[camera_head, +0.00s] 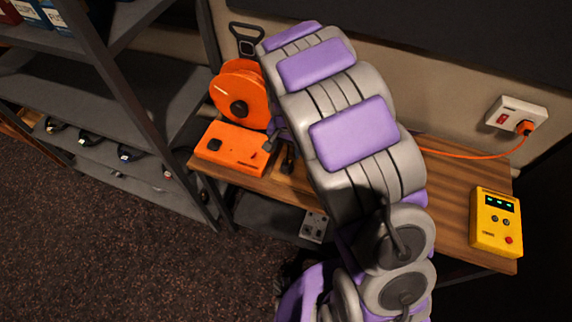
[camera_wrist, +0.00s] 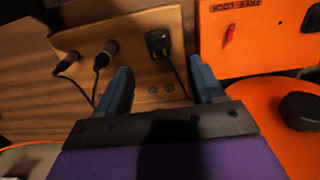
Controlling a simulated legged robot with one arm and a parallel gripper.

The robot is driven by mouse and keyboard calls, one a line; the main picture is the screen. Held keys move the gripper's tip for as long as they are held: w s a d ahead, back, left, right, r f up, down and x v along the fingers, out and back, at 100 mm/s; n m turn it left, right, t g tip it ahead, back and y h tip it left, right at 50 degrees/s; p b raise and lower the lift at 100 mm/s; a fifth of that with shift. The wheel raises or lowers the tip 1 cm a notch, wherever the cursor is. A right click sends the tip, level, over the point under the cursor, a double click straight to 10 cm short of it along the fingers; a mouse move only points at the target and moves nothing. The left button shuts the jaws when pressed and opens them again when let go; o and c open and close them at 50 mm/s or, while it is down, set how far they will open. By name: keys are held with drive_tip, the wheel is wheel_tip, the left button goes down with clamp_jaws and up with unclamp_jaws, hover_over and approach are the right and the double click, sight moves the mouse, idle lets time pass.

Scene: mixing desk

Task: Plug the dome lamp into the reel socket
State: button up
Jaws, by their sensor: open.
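The orange cable reel (camera_head: 240,92) stands at the desk's left end in the head view, behind an orange box (camera_head: 228,150) with a dark round fitting (camera_head: 214,145) that may be the socket. The wrist view shows the box (camera_wrist: 262,38), lettered FREE LOCK, and the reel (camera_wrist: 262,105). My gripper (camera_wrist: 160,65) is open and empty. A black plug (camera_wrist: 158,42) with a cable sits at a wooden panel, beyond and between the fingertips, apart from them. Two darker cable ends (camera_wrist: 108,52) are left of it. I cannot tell which belongs to the dome lamp; no lamp is recognisable.
My arm covers the middle of the wooden desk (camera_head: 445,195). A yellow box (camera_head: 496,221) stands at its right end. An orange cable runs to a wall outlet (camera_head: 515,114). Metal shelves (camera_head: 75,95) stand close on the left.

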sight(287, 163)
drive_tip(key=shift+d, duration=0.1)
drive_tip(key=shift+f+b, duration=1.15)
drive_tip(key=shift+f, duration=3.4)
clamp_jaws()
drive_tip(key=shift+r, duration=0.1)
drive_tip(key=shift+r+p, duration=1.3)
drive_tip(key=shift+r, duration=1.65)
